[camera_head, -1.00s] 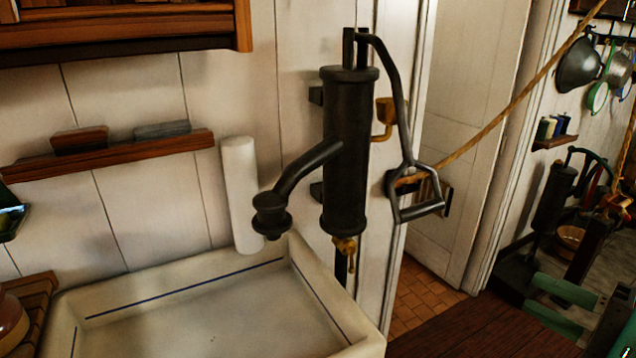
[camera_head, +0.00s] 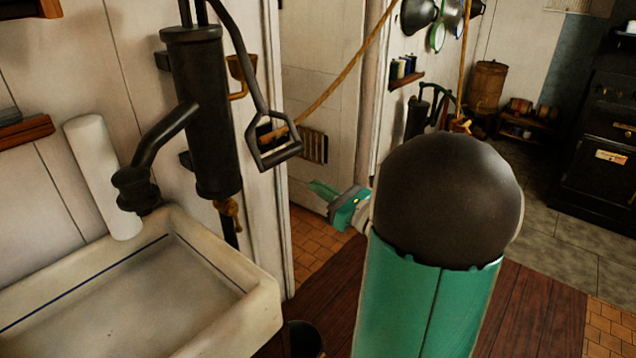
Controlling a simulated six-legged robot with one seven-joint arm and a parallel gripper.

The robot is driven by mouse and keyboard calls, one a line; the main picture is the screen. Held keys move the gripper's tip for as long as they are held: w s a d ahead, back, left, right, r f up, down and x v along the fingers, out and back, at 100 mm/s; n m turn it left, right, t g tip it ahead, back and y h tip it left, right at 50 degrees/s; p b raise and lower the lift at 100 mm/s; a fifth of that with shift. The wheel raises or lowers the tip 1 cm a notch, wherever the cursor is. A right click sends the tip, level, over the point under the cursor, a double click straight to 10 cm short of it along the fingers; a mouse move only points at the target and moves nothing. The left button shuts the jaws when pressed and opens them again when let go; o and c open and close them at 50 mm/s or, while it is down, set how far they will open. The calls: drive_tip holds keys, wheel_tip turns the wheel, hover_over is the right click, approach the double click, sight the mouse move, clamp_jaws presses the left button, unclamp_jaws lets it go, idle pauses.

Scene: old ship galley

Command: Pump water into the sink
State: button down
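The black hand pump (camera_head: 205,120) stands upright on the wall behind the sink. Its curved spout (camera_head: 140,170) ends over the back of the pale sink (camera_head: 245,285), whose visible basin shows no water. The pump handle (camera_head: 275,147) hangs down at the right of the pump and ends in a stirrup-shaped grip. My gripper (camera_head: 322,190), small and green, is to the right of and below the handle grip, apart from it. Its fingers point left; their gap is too small to make out. My large green and black arm link partly hides the floor behind it.
A rope (camera_head: 335,85) slants up and right from near the handle. A white cylinder (camera_head: 102,175) leans on the wall beside the spout. A dark bucket (camera_head: 303,340) stands on the floor right of the sink. A black stove (camera_head: 605,150) is at the far right.

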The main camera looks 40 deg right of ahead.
drive_tip(key=w+a+r, duration=0.1)
drive_tip(key=w, duration=0.7)
drive_tip(key=s+r, duration=0.1)
drive_tip(key=r, duration=0.1)
drive_tip(key=s+r, duration=0.1)
drive_tip(key=shift+d+r, duration=0.1)
drive_tip(key=shift+r, duration=0.25)
drive_tip(key=shift+s, duration=0.15)
drive_tip(key=s+r+g, duration=0.2)
drive_tip(key=s+r, duration=0.3)
drive_tip(key=r, duration=0.4)
drive_tip(key=s+d+r+g, duration=0.1)
drive_tip(key=s+r+g, duration=0.1)
drive_tip(key=s+r, duration=0.3)
drive_tip(key=s+d+r+g+h, duration=0.1)
drive_tip(key=s+r+g, duration=0.2)
drive_tip(key=r, duration=1)
drive_tip(key=shift+f+v, duration=0.2)
drive_tip(key=shift+v, duration=1.15)
drive_tip(key=shift+a, duration=0.15)
drive_tip(key=shift+f, duration=0.1)
